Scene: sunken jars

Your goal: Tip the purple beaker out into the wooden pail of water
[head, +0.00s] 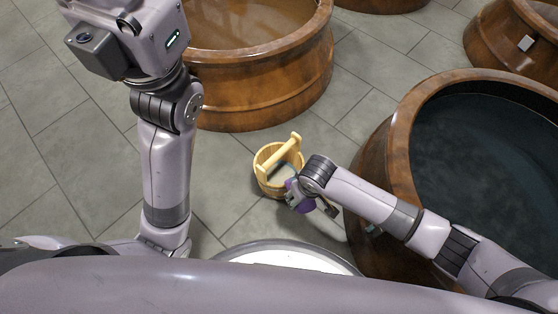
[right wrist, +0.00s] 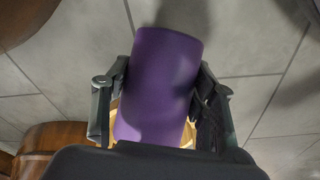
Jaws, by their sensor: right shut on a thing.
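In the head view the beaker (head: 303,205) is mostly hidden by the gripper and overlaps the pail's right side. I cannot tell how far it is tilted or what is in it. My left arm is raised; its gripper is out of frame.
A large brown jar (head: 265,95) with murky brown water stands behind the pail. Another jar (head: 385,165) with dark water stands at the right, under my right arm. A pale round surface (head: 285,254) lies in front. Grey floor tiles (head: 60,150) are clear at left.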

